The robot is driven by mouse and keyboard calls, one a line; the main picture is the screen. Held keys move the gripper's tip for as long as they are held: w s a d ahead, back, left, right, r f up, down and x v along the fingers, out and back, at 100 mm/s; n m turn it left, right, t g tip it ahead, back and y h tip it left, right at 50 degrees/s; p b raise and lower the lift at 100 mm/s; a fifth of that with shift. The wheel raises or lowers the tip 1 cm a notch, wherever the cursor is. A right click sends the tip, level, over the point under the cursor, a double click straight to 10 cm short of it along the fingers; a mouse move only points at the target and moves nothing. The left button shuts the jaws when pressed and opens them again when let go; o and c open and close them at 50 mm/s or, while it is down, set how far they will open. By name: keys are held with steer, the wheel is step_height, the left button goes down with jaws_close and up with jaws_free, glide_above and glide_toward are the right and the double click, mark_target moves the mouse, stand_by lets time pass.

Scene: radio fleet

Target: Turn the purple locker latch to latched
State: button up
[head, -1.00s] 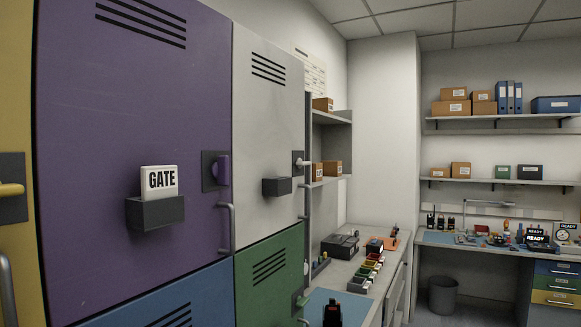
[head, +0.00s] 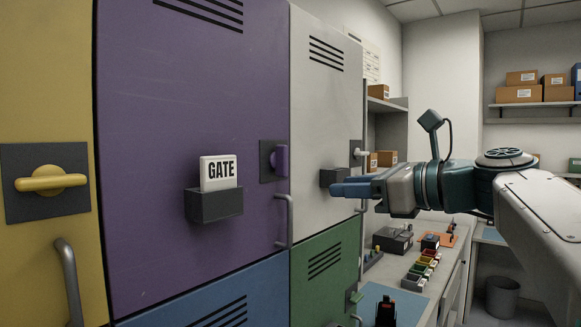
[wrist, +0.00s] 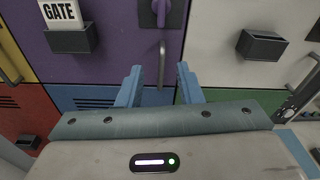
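The purple locker (head: 190,100) fills the middle left of the head view. Its purple latch (head: 281,160) sits on a dark plate near the door's right edge, with the knob standing upright. In the wrist view the purple latch (wrist: 160,10) is at the top centre, partly cut off by the frame edge. My gripper (head: 338,188) points left in front of the white locker, to the right of the purple latch in the head view. In the wrist view its two blue fingers (wrist: 157,84) are spread apart with nothing between them.
A grey handle (head: 289,222) hangs below the purple latch. A dark holder (head: 215,205) with a GATE card (head: 219,173) projects from the purple door. The yellow locker's latch (head: 50,181) lies horizontal. A dark box (head: 333,177) projects from the white door.

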mark_target(287, 158)
steer(key=shift+m+t+y, duration=0.3)
steer(key=shift+m+y, duration=0.3)
steer(key=shift+m, duration=0.1)
steer(key=w+a+r+p, duration=0.1)
steer(key=w+a, duration=0.2)
steer(key=w+a+r+p, duration=0.1)
steer(key=w+a, duration=0.1)
steer(key=a, duration=0.2)
steer(key=w+a+r+p, duration=0.2)
steer(key=w+a, duration=0.1)
steer(key=shift+w+a, duration=0.2)
steer(key=shift+w, duration=0.15)
jaws_close()
